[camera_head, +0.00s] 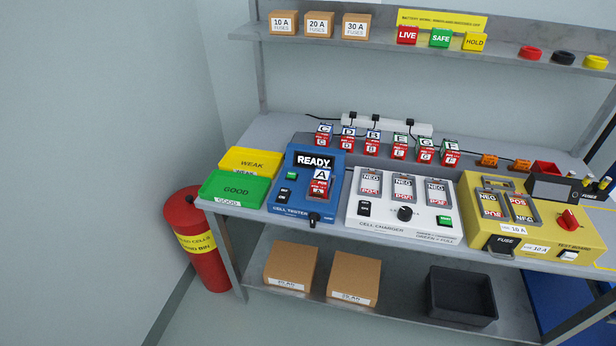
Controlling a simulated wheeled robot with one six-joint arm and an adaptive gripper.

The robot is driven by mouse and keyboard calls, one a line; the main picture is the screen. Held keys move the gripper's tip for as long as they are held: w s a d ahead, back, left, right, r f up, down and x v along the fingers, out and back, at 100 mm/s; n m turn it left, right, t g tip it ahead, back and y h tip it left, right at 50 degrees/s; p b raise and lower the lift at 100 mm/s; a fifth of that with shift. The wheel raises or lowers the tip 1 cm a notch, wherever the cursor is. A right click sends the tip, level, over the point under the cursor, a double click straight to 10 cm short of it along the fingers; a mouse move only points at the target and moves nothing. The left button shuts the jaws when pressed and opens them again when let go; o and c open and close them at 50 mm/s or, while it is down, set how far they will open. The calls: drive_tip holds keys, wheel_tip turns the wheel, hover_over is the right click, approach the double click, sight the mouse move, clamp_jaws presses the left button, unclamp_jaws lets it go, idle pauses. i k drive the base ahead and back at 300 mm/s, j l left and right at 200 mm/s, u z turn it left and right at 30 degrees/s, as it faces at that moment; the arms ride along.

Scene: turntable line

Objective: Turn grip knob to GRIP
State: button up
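My gripper is not in view. No label reading GRIP is legible from here, so I cannot tell for certain which knob is the grip knob. A small black knob (313,219) sits at the front edge of the blue cell tester (279,205), whose display reads READY. A cell marked A (319,184) stands in the tester's bay. The white cell charger (376,222) has a round black knob (405,213) at its front middle. The yellow test board (480,219) has a red knob (567,218). The pointing directions of these knobs are too small to read.
Green GOOD (237,188) and yellow WEAK (272,161) trays lie left of the tester. Several labelled cells (372,139) stand behind. A red bin (207,255) is on the floor at left. A shelf (390,42) overhangs the back; boxes (291,265) sit below.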

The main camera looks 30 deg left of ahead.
sight(314, 218)
drive_tip(key=i+l+u, duration=0.1)
drive_tip(key=u, duration=0.25)
drive_tip(key=i+l+u, duration=0.15)
drive_tip(key=u, duration=0.2)
drive_tip(key=l+u, duration=0.15)
drive_tip(key=u, duration=0.2)
drive_tip(key=i, duration=0.1)
